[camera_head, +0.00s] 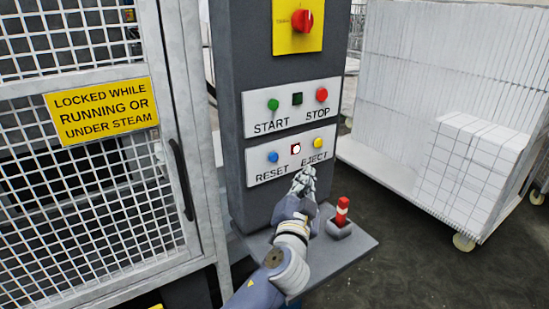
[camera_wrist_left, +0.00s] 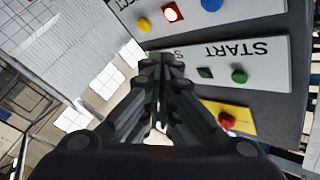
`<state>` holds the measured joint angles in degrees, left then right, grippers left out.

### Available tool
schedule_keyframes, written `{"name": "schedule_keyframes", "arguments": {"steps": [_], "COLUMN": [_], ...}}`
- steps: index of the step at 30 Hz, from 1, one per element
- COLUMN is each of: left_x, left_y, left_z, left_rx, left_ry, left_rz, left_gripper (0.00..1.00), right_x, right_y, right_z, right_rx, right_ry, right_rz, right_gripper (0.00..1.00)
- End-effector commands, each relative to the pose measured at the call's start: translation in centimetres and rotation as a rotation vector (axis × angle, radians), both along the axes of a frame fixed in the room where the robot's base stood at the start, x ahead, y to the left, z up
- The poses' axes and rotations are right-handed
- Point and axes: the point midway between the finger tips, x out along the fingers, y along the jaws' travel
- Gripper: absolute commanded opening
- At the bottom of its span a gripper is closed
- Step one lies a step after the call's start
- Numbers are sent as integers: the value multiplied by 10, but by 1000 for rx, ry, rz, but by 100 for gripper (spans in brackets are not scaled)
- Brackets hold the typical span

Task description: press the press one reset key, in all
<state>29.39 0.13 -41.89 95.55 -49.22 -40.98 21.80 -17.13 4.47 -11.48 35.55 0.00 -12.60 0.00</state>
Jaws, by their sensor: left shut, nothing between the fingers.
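The blue RESET key (camera_head: 273,157) is on the lower white panel of the dark grey control column (camera_head: 240,60). It also shows at the top of the left wrist view (camera_wrist_left: 211,5), which is upside down. My left gripper (camera_head: 306,172) is shut and empty, in front of the lower panel's bottom edge, to the right of and below the RESET key. In the wrist view its fingertips (camera_wrist_left: 165,62) overlap the START/STOP panel; I cannot tell whether they touch it. My right gripper is out of view.
A lit red-rimmed lamp (camera_head: 295,149) and yellow EJECT key (camera_head: 318,142) sit beside RESET. Green START (camera_head: 272,104) and red STOP (camera_head: 322,95) are above, under a red rotary switch (camera_head: 303,20). A mesh door (camera_head: 130,190) stands left, a white cart (camera_head: 430,150) right.

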Motion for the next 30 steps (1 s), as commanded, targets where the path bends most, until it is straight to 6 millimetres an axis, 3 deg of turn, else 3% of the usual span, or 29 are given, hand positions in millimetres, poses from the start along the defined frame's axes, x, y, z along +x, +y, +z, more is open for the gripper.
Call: {"name": "schedule_keyframes", "arguments": {"steps": [14,30], "left_x": [6,62], "left_y": [4,44], "left_z": [1,-2], "left_rx": [3,2], "left_ry": [-2,0], "left_rz": [1,0], "left_gripper": [0,0], "right_x": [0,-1], "right_y": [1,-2], "right_z": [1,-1], "right_rx": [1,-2], "right_ry": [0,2], "right_rz": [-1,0], "right_gripper": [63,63]}}
